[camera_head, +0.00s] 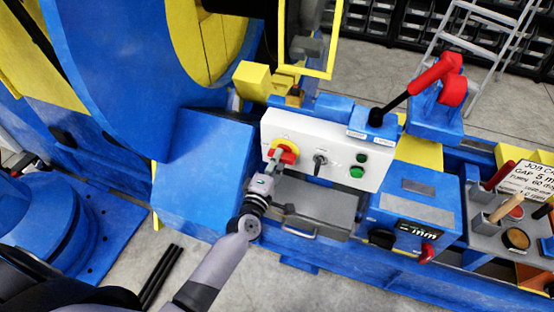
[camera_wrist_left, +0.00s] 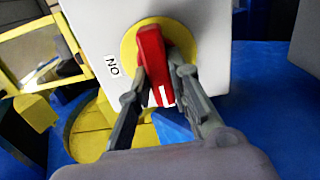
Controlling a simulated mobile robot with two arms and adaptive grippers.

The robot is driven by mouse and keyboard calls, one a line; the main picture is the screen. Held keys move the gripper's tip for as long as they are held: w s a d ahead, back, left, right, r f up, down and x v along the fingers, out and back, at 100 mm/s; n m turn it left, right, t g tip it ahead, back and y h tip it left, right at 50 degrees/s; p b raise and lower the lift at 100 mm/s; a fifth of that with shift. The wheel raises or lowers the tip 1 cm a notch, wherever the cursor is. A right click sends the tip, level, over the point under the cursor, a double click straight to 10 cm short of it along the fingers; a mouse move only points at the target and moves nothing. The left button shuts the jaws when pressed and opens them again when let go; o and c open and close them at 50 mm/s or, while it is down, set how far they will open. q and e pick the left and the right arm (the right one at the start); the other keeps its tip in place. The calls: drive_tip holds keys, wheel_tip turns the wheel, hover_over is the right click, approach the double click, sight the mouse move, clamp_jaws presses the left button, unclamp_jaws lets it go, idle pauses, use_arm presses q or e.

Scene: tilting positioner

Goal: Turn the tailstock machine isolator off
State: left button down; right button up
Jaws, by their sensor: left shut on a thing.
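The isolator is a red rotary handle (camera_wrist_left: 152,58) on a yellow round plate (camera_wrist_left: 178,38), on the left end of a white control panel (camera_head: 334,168). The red handle also shows in the head view (camera_head: 287,150), partly hidden by my gripper. An "ON" label (camera_wrist_left: 112,67) is beside the yellow plate in the wrist view. My left gripper (camera_head: 276,162) reaches up to the handle from below. Its two fingers (camera_wrist_left: 160,95) are on either side of the handle's lower end, shut on it. My right gripper is not in view.
The panel also carries a black selector switch (camera_head: 320,159) and green buttons (camera_head: 357,171). A grey drawer-like box (camera_head: 315,207) with a handle lies below the panel. A red-handled lever (camera_head: 432,76) rises at the right, and a large blue positioner body (camera_head: 205,165) stands close at the left.

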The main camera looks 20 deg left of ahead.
use_arm(q)
drive_tip(key=c, duration=1.5)
unclamp_jaws()
drive_tip(key=s, duration=1.2)
drive_tip(key=shift+a, duration=0.2)
